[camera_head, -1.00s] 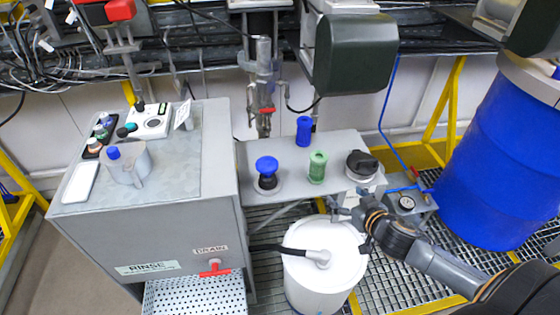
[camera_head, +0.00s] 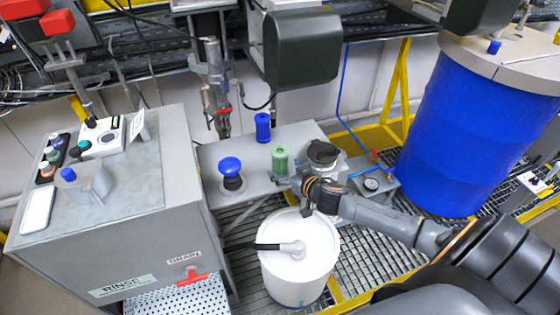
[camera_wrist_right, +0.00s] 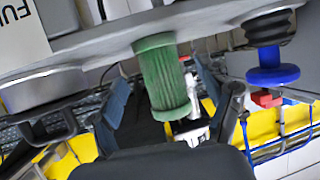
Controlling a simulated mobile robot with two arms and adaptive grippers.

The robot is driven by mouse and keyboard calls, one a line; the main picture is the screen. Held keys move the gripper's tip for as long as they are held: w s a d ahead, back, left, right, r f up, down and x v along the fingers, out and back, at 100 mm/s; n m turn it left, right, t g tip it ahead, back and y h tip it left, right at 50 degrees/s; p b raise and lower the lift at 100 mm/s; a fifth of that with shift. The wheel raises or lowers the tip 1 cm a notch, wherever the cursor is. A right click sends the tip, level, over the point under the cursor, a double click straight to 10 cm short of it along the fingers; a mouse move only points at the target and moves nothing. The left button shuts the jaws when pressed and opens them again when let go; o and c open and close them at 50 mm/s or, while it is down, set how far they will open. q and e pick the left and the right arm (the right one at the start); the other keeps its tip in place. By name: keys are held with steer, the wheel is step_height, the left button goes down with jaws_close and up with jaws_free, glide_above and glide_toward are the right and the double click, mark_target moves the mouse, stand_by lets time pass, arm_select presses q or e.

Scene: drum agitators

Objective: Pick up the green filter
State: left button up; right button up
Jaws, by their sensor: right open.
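The green filter (camera_head: 280,161) stands upright on the grey shelf (camera_head: 212,155), between a blue filter-like cylinder and a black-lidded container. My right gripper (camera_head: 298,184) is at the shelf's front edge, just in front of and to the right of the green filter. In the wrist view, the picture is upside down and the green filter (camera_wrist_right: 162,78) hangs between the two spread fingers (camera_wrist_right: 165,100). The fingers are open and do not visibly touch it. My left gripper is not in view.
A blue cylinder (camera_head: 263,127), a blue-topped knob (camera_head: 230,170) and a black-lidded container (camera_head: 322,153) stand near the filter. A large blue drum (camera_head: 460,120) stands at the right.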

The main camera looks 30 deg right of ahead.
mark_target(279, 164)
steer(key=x, duration=0.4)
steer(key=shift+w+r+p, duration=0.1)
steer(key=shift+w+p, duration=0.1)
steer(key=shift+p, duration=0.15)
steer(key=c, duration=1.3)
